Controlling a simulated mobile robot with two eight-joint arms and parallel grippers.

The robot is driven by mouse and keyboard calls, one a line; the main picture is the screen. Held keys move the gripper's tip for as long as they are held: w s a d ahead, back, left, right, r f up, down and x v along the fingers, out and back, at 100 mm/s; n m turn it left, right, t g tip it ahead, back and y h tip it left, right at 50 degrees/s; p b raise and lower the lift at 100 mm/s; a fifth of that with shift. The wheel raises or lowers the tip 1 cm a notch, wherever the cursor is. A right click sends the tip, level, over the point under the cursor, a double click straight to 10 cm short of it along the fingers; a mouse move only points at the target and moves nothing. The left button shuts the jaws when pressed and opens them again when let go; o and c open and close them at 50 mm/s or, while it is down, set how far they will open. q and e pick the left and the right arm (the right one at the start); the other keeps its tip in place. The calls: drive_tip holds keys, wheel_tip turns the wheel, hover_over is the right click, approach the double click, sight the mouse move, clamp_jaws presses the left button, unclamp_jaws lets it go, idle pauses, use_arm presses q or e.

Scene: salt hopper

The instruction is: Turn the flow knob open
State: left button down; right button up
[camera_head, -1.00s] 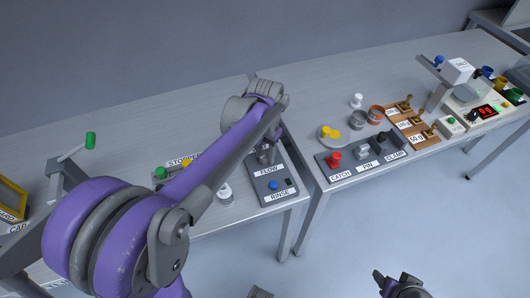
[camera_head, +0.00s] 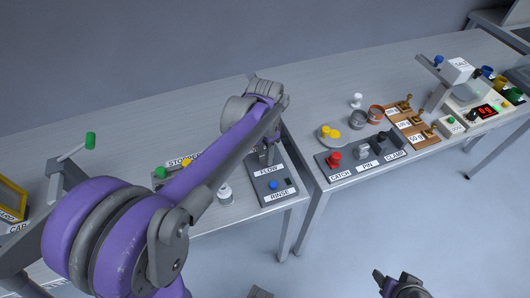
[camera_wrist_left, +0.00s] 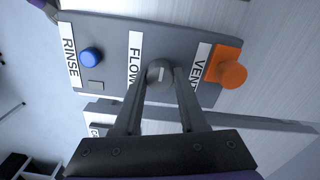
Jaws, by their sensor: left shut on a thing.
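The flow knob (camera_wrist_left: 160,73) is a round grey knob with a pale mark on its face, set on a dark grey panel beside the FLOW label (camera_wrist_left: 134,70). In the left wrist view my left gripper (camera_wrist_left: 158,82) has a finger on either side of the knob and is shut on it. In the head view the left gripper (camera_head: 267,155) reaches down to the panel (camera_head: 263,186), and my arm and fingers hide most of the knob. My right gripper (camera_head: 397,288) is at the bottom edge, away from the tables; its jaw state is unclear.
On the panel, a blue RINSE button (camera_wrist_left: 92,57) and an orange VENT control (camera_wrist_left: 231,73) flank the knob. A white-topped bottle (camera_head: 225,194) stands left of the panel. A CATCH, PIN and CLAMP panel (camera_head: 350,174) is on the right table.

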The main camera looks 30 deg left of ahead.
use_arm(q)
drive_tip(key=shift+c, duration=2.3)
unclamp_jaws()
drive_tip(key=shift+r, duration=0.15)
wheel_tip(320, 180, up, 10)
drive_tip(key=shift+r+p, duration=0.25)
drive_tip(key=shift+p, duration=0.2)
drive_tip(key=s+d+f+n+t+p, duration=0.1)
drive_tip(key=s+d+f+n+t, duration=0.1)
drive_tip(key=s+f, duration=0.3)
drive_tip(key=s+d+f+n+t, duration=0.3)
drive_tip(key=s+d+f, duration=0.1)
drive_tip(key=s, duration=0.6)
drive_tip(key=shift+s+d+f+p, duration=0.3)
drive_tip(key=shift+d+f+p, duration=0.05)
drive_tip(key=shift+d+f, duration=0.05)
